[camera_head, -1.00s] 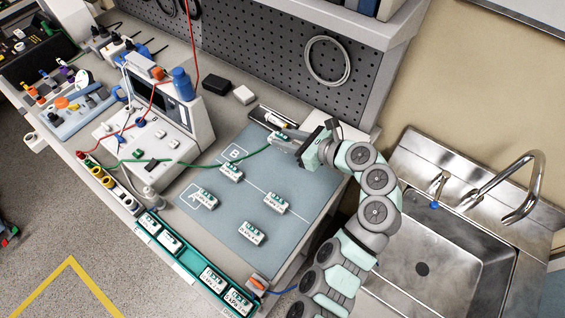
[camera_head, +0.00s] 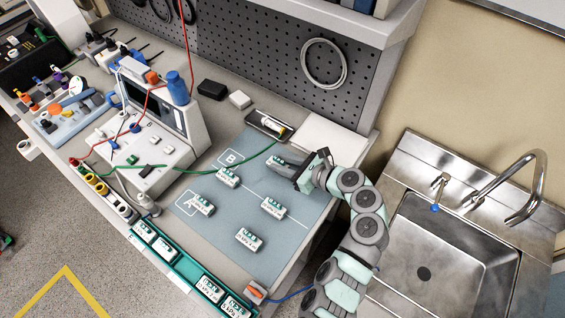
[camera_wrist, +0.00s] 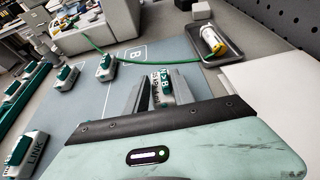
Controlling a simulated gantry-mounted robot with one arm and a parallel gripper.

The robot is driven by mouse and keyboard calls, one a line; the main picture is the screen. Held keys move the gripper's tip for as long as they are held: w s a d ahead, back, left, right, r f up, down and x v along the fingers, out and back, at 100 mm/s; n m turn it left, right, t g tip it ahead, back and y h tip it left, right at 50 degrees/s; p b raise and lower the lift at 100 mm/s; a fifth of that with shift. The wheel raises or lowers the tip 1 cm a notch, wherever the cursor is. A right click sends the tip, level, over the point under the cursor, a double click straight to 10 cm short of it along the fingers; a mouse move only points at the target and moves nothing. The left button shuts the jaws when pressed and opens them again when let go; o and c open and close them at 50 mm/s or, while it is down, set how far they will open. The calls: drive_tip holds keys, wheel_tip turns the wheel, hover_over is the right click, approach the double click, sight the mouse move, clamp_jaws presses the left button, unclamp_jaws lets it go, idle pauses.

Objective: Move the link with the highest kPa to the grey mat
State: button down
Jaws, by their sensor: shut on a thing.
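My gripper (camera_wrist: 155,95) is shut on a white link (camera_wrist: 162,85) with a green top, at the back right of the blue-grey mat (camera_head: 217,246). In the head view the held link (camera_head: 275,161) shows at the jaws. I cannot tell whether it touches the mat. Other links stand on the mat: one by the B square (camera_head: 228,178), one by the A square (camera_head: 201,206), one at the right (camera_head: 273,208) and one in front (camera_head: 248,239). More links sit in the teal tray (camera_head: 187,268) along the front edge. Their kPa values are too small to read surely.
A dark tray (camera_wrist: 228,53) with a yellow-white cylinder lies behind the mat. A green cable (camera_head: 205,172) crosses the mat's back left from the pump unit (camera_head: 158,145). A white plate (camera_head: 318,133) lies at the back right. The sink (camera_head: 455,240) is to the right.

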drive_tip(key=c, duration=1.1)
unclamp_jaws()
drive_tip(key=shift+o, duration=0.2)
drive_tip(key=shift+r, duration=0.1)
drive_tip(key=p+v, duration=0.1)
drive_tip(key=v, duration=1.1)
